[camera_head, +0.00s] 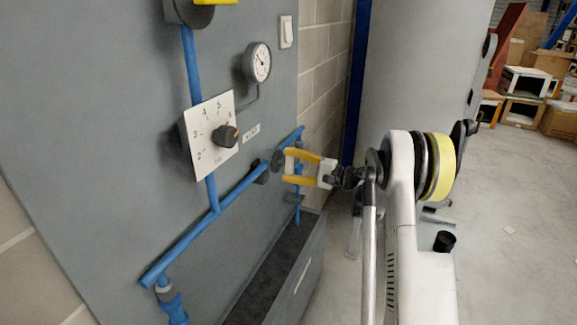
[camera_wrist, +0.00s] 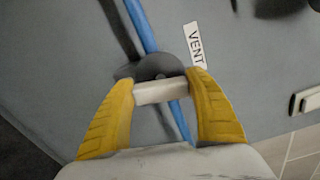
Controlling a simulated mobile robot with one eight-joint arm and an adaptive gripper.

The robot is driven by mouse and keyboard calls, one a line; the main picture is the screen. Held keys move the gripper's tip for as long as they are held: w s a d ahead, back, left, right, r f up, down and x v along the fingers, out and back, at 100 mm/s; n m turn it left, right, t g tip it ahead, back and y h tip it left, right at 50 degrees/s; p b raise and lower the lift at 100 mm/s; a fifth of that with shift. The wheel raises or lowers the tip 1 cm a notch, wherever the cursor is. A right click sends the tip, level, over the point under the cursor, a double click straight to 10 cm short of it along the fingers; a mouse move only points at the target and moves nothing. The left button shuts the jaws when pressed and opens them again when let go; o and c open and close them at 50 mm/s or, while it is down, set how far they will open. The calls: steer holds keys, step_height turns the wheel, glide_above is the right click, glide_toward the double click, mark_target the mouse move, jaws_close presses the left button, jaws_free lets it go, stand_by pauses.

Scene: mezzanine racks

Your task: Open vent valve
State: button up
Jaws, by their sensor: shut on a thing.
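The vent valve is on a blue pipe on the grey panel, beside a white label reading VENT (camera_wrist: 195,44). In the wrist view it shows a dark round body (camera_wrist: 160,67) and a pale bar-shaped handle (camera_wrist: 160,90). The yellow fingers of my gripper (camera_wrist: 162,96) are closed on the two ends of this handle, which lies roughly crosswise to the pipe. In the head view my gripper (camera_head: 286,167) reaches the valve from the right. The fingers partly hide the valve there.
A numbered dial plate with a dark knob (camera_head: 226,136) and a round gauge (camera_head: 260,63) are on the panel near the valve. Blue pipes (camera_head: 215,208) run along the panel. A grey trough (camera_head: 300,280) stands below. Open floor (camera_head: 510,230) lies to the right.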

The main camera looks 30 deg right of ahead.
steer(key=shift+f+n, duration=0.1)
steer(key=shift+n, duration=0.9)
steer(key=o, duration=1.2)
steer(key=shift+c, duration=0.2)
steer(key=shift+s, duration=0.1)
steer(key=v, duration=1.2)
